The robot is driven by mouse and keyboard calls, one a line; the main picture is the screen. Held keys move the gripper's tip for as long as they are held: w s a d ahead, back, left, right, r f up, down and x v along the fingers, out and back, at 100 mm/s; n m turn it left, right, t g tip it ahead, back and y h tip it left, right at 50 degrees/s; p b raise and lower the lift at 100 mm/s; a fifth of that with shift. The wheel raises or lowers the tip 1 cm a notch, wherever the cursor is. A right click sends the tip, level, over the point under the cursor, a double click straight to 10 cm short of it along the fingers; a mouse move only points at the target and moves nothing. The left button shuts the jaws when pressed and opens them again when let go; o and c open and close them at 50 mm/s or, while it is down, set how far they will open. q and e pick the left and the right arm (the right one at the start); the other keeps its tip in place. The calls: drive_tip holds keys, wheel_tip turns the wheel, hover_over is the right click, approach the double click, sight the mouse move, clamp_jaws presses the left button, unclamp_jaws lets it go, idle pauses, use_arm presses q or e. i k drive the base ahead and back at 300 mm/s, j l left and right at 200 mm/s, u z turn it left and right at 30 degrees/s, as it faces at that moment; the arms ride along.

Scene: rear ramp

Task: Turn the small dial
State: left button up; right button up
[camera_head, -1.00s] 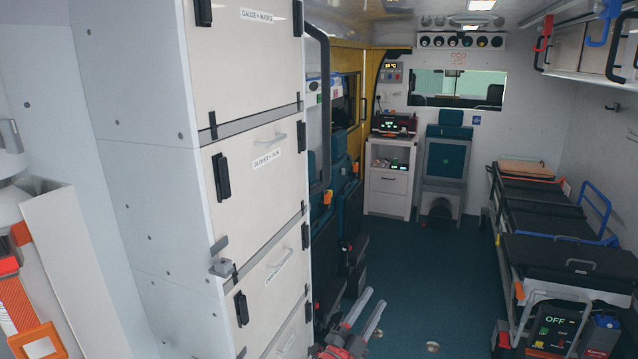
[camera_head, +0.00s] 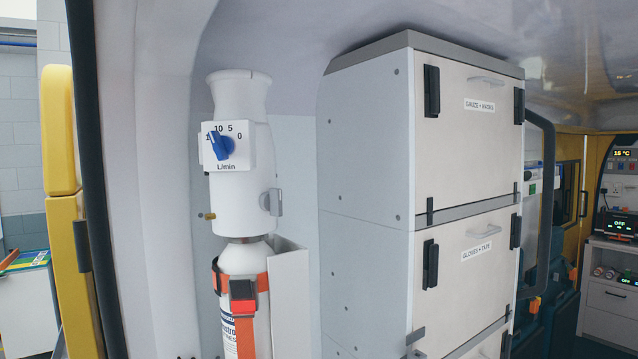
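The small dial (camera_head: 221,146) is a blue knob on a white square plate marked with numbers, among them 10, 5 and 0, and "L/min". Its pointer tip is toward the upper left, near the 10 and the partly covered number left of it. The plate sits on a white cylindrical regulator (camera_head: 238,205) above a white oxygen bottle (camera_head: 240,262). An orange strap with a red and black buckle (camera_head: 243,298) holds the bottle to the wall. Neither of my grippers shows in the head view now.
A tall white cabinet (camera_head: 366,150) with labelled doors stands right of the bottle. A yellow and black door edge (camera_head: 62,135) is at the left. A white bracket (camera_head: 288,300) flanks the bottle. Farther right is the vehicle interior with a monitor (camera_head: 620,224).

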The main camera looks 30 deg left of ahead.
sight(222, 146)
drive_tip(key=u, duration=1.1)
